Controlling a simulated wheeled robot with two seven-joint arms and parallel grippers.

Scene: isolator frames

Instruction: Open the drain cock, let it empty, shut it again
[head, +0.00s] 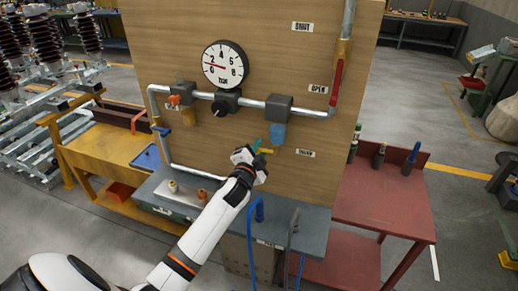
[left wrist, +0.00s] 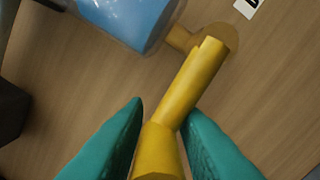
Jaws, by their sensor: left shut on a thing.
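The drain cock has a yellow lever (left wrist: 198,80), which runs from a brass-coloured pivot (left wrist: 218,38) down between my fingers in the left wrist view. It is small in the head view (head: 266,151), just below the blue filter bowl (head: 277,134). That bowl also shows in the left wrist view (left wrist: 125,14). My left gripper (head: 257,147) is at the lever, and its teal fingers (left wrist: 165,112) are shut on it, one on each side. The cock's outlet is hidden or too small to make out. No running liquid shows. My right gripper is not in view.
Behind is an upright wooden panel (head: 178,60) with a gauge (head: 225,64), a pipe and a red valve lever (head: 336,80) beside an OPEN label. A grey bench top (head: 300,217) with hooked hoses lies below. A red table (head: 385,205) stands right.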

